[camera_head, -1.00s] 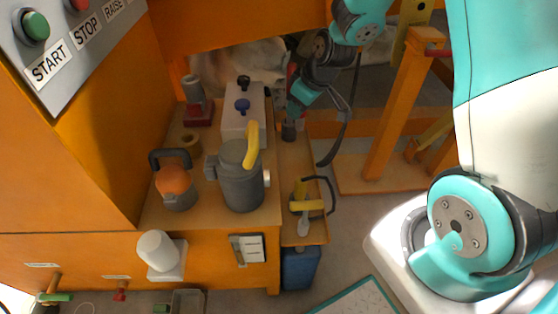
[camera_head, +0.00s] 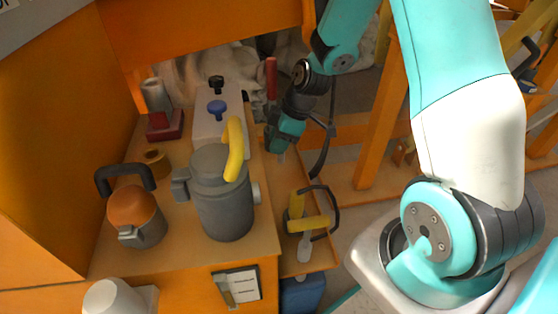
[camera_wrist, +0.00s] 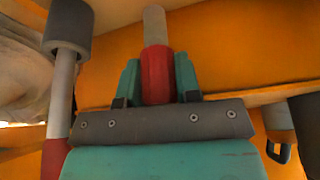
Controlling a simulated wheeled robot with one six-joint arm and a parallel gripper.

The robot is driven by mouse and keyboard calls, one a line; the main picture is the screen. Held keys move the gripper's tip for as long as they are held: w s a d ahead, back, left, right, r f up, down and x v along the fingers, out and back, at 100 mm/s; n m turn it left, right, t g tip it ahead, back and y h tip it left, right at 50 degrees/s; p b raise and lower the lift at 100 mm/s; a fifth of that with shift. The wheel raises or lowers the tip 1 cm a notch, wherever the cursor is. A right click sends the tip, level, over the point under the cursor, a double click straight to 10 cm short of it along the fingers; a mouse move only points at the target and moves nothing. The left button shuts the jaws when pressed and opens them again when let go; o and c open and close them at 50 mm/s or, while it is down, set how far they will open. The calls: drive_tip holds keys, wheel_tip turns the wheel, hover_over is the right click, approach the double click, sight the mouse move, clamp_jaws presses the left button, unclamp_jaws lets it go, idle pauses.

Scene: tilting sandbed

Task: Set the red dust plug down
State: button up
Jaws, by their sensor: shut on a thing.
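The red dust plug (camera_wrist: 155,75) is a red cylinder with a thinner grey pin, clear in the wrist view. My gripper (camera_wrist: 157,85) is shut on it, with a teal finger on each side. In the head view my gripper (camera_head: 281,145) hangs at the right side of the orange bench, over the narrow side tray (camera_head: 290,258). The plug is hardly visible there, and I cannot tell whether it touches anything below.
On the bench stand a grey canister (camera_head: 222,200) with a yellow handle, an orange-topped pot (camera_head: 133,207), a pale box (camera_head: 210,128) and a red block (camera_head: 165,125). A yellow-handled tool (camera_head: 308,223) lies in the tray. A red-handled tool (camera_wrist: 55,150) is close left in the wrist view.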

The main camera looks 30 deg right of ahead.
sight(279, 162)
drive_tip(key=shift+f+b, duration=0.7)
drive_tip(key=shift+f, duration=1.75)
drive_tip(key=shift+f, duration=0.15)
drive_tip(key=o, duration=0.9)
drive_tip(key=p+v, duration=0.4)
drive_tip(key=v, duration=0.8)
drive_tip(key=shift+s, duration=0.1)
